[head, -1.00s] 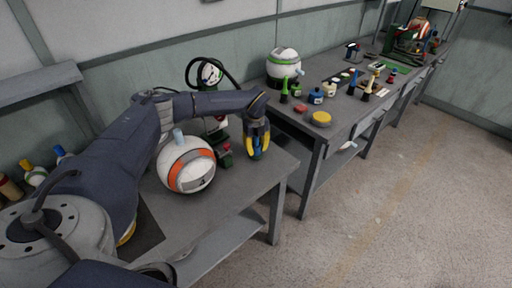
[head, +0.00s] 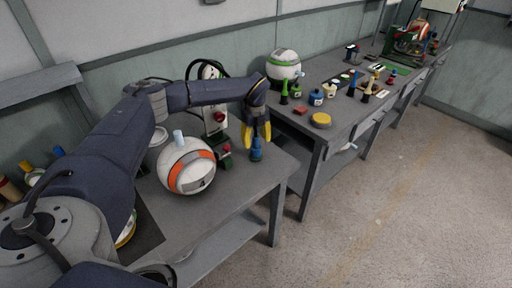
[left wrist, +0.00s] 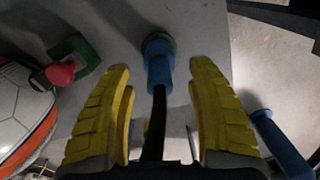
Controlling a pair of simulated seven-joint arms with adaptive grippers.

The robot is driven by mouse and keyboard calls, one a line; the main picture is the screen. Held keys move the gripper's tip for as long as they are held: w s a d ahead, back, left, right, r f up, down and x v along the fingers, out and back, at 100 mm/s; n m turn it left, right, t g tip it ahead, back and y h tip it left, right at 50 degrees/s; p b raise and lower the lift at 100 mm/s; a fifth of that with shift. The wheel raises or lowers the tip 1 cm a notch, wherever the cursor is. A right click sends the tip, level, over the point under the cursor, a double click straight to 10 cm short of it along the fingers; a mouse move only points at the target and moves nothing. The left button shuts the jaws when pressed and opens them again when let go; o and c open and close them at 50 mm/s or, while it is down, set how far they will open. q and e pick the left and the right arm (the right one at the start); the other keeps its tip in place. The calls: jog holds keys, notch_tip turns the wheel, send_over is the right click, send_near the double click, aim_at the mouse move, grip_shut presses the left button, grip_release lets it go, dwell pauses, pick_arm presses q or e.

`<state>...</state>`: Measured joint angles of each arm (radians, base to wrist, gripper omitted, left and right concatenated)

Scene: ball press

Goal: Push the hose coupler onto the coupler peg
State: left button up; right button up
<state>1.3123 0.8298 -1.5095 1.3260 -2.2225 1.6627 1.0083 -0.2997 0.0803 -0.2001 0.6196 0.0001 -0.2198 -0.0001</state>
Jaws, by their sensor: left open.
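The blue hose coupler (head: 256,151) stands upright near the right end of the near table. It also shows in the left wrist view (left wrist: 159,68), with a black hose (left wrist: 155,125) running from it back between my fingers. Its far end meets a round dark green base (left wrist: 157,40), which I take for the coupler peg; how far it sits on the peg is hidden. My left gripper (head: 258,134) is open, its yellow fingers pointing down just above the coupler. In the wrist view the fingers are clear of the coupler on both sides. My right gripper is not in view.
A white and orange ball (head: 187,166) stands left of the coupler. A green block with a red knob (head: 224,155) is between them. A second table (head: 296,122) at right holds a green and white ball (head: 284,66), a yellow disc (head: 320,120) and several small parts.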

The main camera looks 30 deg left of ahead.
pick_arm(q)
jog(key=shift+s+r, duration=0.1)
jog(key=shift+r, duration=3.1)
